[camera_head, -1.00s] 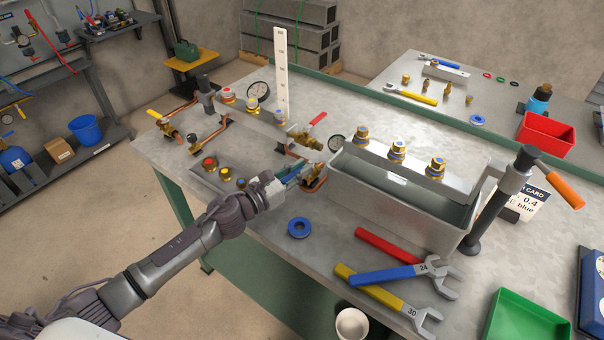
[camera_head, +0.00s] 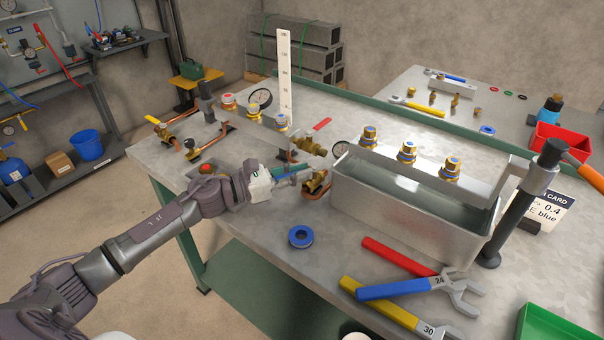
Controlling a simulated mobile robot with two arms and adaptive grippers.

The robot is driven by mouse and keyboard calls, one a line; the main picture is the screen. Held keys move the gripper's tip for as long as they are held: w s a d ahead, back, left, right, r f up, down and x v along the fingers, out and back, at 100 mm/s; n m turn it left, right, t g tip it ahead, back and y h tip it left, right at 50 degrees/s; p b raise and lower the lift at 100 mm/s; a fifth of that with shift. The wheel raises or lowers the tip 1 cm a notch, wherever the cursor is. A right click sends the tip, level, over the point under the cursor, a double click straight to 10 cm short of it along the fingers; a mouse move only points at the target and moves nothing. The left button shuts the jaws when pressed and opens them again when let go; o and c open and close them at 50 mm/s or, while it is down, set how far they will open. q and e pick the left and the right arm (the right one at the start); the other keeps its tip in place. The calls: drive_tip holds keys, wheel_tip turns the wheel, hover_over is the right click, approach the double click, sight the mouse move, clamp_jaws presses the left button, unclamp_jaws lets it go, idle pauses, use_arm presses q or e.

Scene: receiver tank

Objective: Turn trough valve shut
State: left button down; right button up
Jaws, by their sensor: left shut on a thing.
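The metal trough (camera_head: 400,205) stands on the bench right of centre. A brass valve (camera_head: 318,183), which I take as the trough valve, sits low at the trough's left end. My left gripper (camera_head: 300,172) reaches in from the left and is shut at this valve. A blue-green piece shows at its fingertips, probably the valve's handle. The fingers hide most of it, so I cannot tell how far it is turned. My right gripper is not in view.
A red-lever valve (camera_head: 308,140) stands just behind the gripper. A blue tape roll (camera_head: 301,236) and wrenches (camera_head: 408,287) lie in front. A dark post with an orange handle (camera_head: 515,215) stands at the trough's right end.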

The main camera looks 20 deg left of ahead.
use_arm(q)
drive_tip(key=c, duration=1.1)
unclamp_jaws()
drive_tip(key=v, duration=1.2)
drive_tip(key=shift+c, duration=0.2)
